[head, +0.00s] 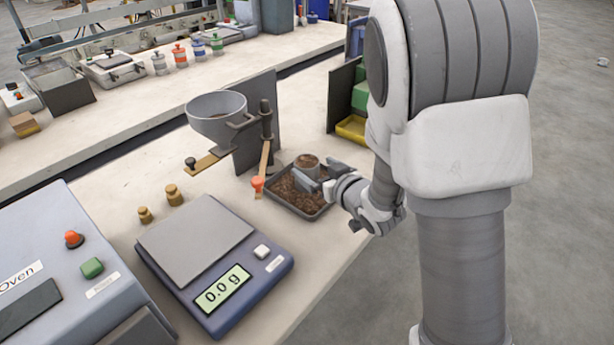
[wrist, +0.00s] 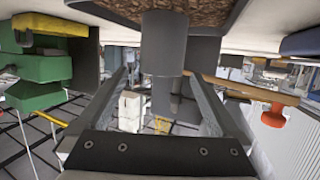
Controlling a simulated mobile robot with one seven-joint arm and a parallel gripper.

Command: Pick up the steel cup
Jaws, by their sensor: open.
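In the wrist view, the cup (wrist: 165,45) hangs upside down in the picture, between the tips of my two open fingers (wrist: 160,75). I cannot tell whether either finger touches it. The pellets show at the top of that view.
A grey hopper (head: 216,118) on a stand is left of the tray, with a red-orange knob (head: 257,183) close by. A scale (head: 215,265) reads 0.0 g in front. Two brass weights (head: 174,195) stand left. Green and yellow bins (head: 352,128) are behind my arm.

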